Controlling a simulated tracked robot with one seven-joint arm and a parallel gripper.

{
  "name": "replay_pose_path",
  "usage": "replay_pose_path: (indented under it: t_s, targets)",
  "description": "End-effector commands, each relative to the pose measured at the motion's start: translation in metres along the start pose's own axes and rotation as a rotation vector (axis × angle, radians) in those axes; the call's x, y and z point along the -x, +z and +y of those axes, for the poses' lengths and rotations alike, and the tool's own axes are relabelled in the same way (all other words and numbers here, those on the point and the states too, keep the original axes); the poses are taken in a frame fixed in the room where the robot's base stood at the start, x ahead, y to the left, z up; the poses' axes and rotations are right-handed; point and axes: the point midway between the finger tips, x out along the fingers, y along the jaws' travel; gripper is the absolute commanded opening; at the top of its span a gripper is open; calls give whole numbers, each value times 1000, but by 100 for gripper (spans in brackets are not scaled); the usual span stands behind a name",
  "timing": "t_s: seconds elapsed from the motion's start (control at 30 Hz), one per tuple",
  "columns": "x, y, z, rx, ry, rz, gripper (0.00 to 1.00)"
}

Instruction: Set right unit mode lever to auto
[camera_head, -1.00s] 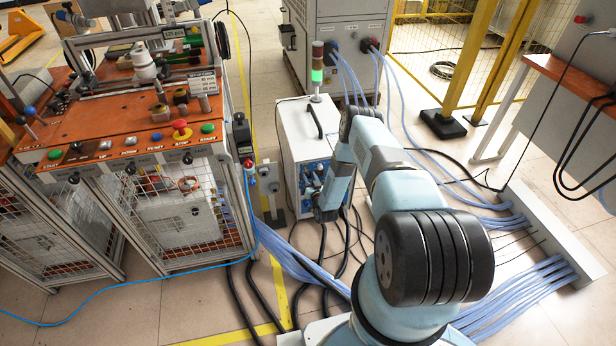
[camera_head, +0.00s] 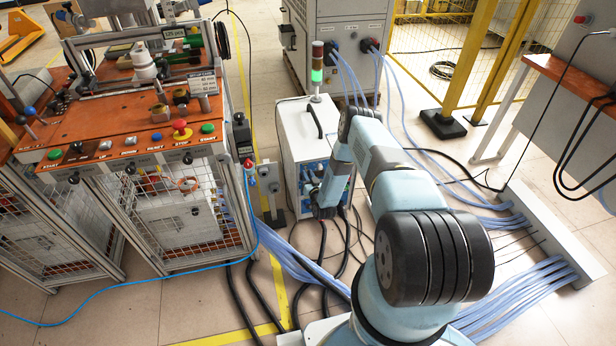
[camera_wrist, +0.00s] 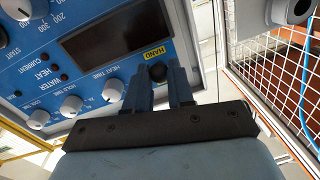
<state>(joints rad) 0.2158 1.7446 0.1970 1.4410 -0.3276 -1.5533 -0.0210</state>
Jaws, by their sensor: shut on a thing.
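The blue-fronted white unit (camera_head: 297,139) stands left of my arm in the head view. Its blue panel (camera_wrist: 93,78) fills the upper left of the wrist view. The mode lever's round black knob (camera_wrist: 158,72) sits beside a yellow label reading HAND (camera_wrist: 146,53). My gripper (camera_wrist: 163,76) has its two fingers on either side of the knob and is shut on it. The lever's shaft is hidden. In the head view my arm covers part of the panel, and the fingers cannot be made out.
White dials (camera_wrist: 113,90) and a dark display (camera_wrist: 104,39) lie close to the fingers on the panel. A wire-mesh guard (camera_wrist: 270,80) is at the right. In the head view, an orange-topped workstation (camera_head: 120,125) stands at the left, and hoses (camera_head: 300,262) run across the floor.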

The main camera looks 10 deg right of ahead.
Motion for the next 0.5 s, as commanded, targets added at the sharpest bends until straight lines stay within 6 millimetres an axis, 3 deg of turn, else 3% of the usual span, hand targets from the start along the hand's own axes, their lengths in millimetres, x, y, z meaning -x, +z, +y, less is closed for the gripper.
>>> replay_pose_path:
  t_s: [0.5]
  targets:
    - [0,-7,0,-9,23,-124,0]
